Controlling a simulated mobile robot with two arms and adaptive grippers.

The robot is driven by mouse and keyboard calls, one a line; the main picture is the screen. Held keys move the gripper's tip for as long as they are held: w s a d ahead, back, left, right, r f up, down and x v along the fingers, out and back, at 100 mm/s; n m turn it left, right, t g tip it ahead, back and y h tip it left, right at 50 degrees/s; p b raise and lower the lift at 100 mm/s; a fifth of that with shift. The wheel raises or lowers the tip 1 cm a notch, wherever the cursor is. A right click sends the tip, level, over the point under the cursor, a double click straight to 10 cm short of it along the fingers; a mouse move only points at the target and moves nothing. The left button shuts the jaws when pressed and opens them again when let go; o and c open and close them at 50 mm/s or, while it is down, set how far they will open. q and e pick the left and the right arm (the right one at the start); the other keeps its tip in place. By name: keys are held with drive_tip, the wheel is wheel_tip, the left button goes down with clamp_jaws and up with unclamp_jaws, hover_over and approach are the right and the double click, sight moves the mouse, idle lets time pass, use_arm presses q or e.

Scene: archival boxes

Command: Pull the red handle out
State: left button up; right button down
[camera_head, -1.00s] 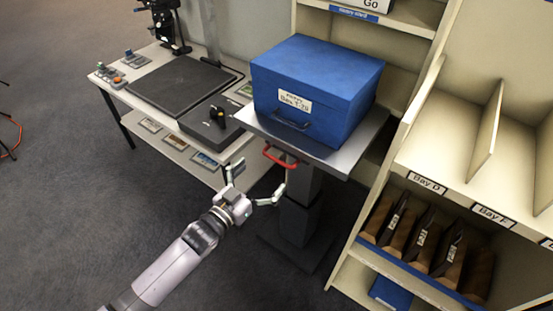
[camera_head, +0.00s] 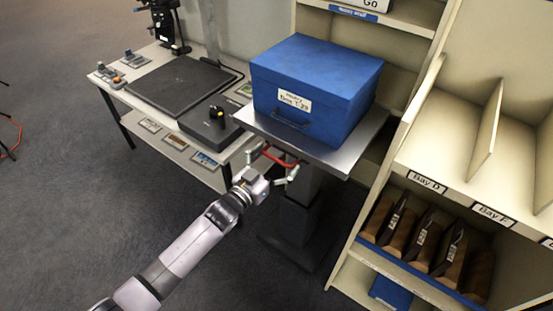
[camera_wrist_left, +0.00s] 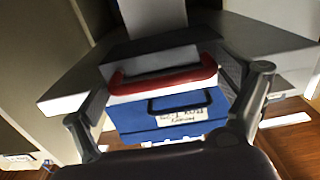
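The red handle (camera_head: 279,157) is a bar on the front edge of a grey platform (camera_head: 329,155). A blue box (camera_head: 325,85) with a white label stands on that platform. My left gripper (camera_head: 272,167) is at the handle, its fingers spread to either side of it. In the left wrist view the red handle (camera_wrist_left: 163,80) lies ahead, between the two open fingers (camera_wrist_left: 165,100); I cannot tell whether either finger touches it. The platform (camera_wrist_left: 65,85) and the blue box (camera_wrist_left: 165,115) also show there. My right gripper is not in view.
A white table (camera_head: 150,60) with a black mat and a dark device stands to the left. A cream shelf unit (camera_head: 430,160) with dark boxes stands close on the right. A grey column is under the platform.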

use_arm(q)
drive_tip(key=c, duration=1)
drive_tip(key=p+v, duration=0.3)
drive_tip(key=v, duration=0.2)
drive_tip(key=shift+a+r, duration=0.1)
drive_tip(key=shift+a, duration=0.05)
drive_tip(key=shift+c, duration=0.3)
drive_tip(key=o, duration=1.4)
approach(275, 160)
drive_tip(key=v, duration=0.7)
drive_tip(key=shift+w+d, duration=0.15)
drive_tip(key=shift+d, duration=0.1)
drive_tip(key=shift+w, duration=0.1)
